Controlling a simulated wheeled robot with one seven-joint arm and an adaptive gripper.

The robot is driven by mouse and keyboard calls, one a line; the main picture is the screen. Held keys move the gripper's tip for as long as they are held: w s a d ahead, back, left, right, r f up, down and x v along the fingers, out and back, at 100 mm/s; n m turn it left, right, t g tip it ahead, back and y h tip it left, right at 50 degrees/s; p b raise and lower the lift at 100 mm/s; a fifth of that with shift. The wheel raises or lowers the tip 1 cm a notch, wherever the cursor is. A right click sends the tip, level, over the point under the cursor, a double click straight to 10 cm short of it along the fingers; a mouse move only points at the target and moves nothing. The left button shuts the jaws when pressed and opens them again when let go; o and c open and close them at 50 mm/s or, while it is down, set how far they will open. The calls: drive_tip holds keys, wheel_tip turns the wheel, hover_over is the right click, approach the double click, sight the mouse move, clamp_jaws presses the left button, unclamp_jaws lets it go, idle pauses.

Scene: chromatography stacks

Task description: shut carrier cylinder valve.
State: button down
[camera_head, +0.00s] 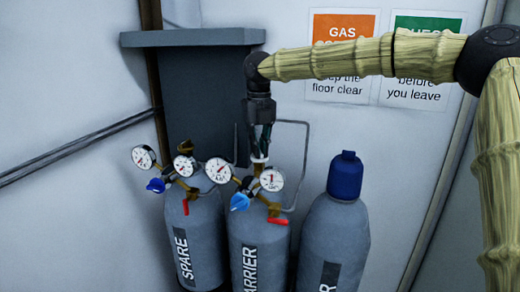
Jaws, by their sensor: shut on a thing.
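The carrier cylinder (262,234) is grey, stands upright in the middle of the group, and has a dark label reading "ARRIER". Its regulator has two round gauges, a blue knob (240,202) and a red lever (277,221). My gripper (260,158) points down over the top of this cylinder, between and just above the gauges. Its fingers are closed around the carrier cylinder's valve, which they and the gauges mostly hide. How far the valve is turned cannot be seen.
The spare cylinder (199,232) stands close on the left with its own gauges. A blue-capped cylinder (335,235) stands on the right. A wire frame (307,150) rises behind. A dark grey cabinet (197,90) and wall signs (340,25) are behind my arm.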

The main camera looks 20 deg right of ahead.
drive_tip(key=m+b, duration=0.1)
drive_tip(key=m, duration=0.5)
drive_tip(key=shift+w+r+m+b, duration=0.1)
drive_tip(key=shift+r+m+b, duration=0.1)
drive_tip(key=shift+m+b, duration=0.15)
idle(0.5)
drive_tip(key=c, duration=1.5)
unclamp_jaws()
drive_tip(key=shift+d+f, duration=0.1)
drive_tip(key=shift+f, duration=0.05)
drive_tip(key=shift+c, duration=0.2)
wheel_tip(320, 180, up, 12)
drive_tip(key=shift+d, duration=0.1)
